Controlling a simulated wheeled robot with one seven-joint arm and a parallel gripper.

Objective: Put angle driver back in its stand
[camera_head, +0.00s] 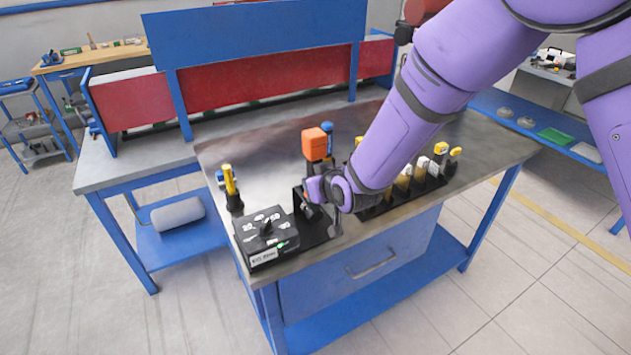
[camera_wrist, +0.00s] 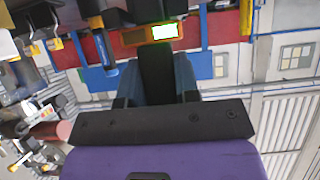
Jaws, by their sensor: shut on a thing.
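My gripper (camera_head: 318,188) is at the front of the metal-topped bench, shut on a dark upright tool, which I take to be the angle driver (camera_head: 316,145). Its orange block is on top, above my gripper. In the wrist view its black body (camera_wrist: 155,75) runs between the two fingers, with a lit green panel near its far end. A black stand (camera_head: 303,210) is directly below and beside my gripper. My wrist hides part of it, and I cannot tell whether the tool touches it.
A black box (camera_head: 262,252) with a knob stands left of the gripper. A yellow-topped tool (camera_head: 230,180) stands behind it. Several yellow-topped tools (camera_head: 440,150) stand in a row at the right, partly behind my arm. The bench top (camera_head: 255,150) is bare at the back left.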

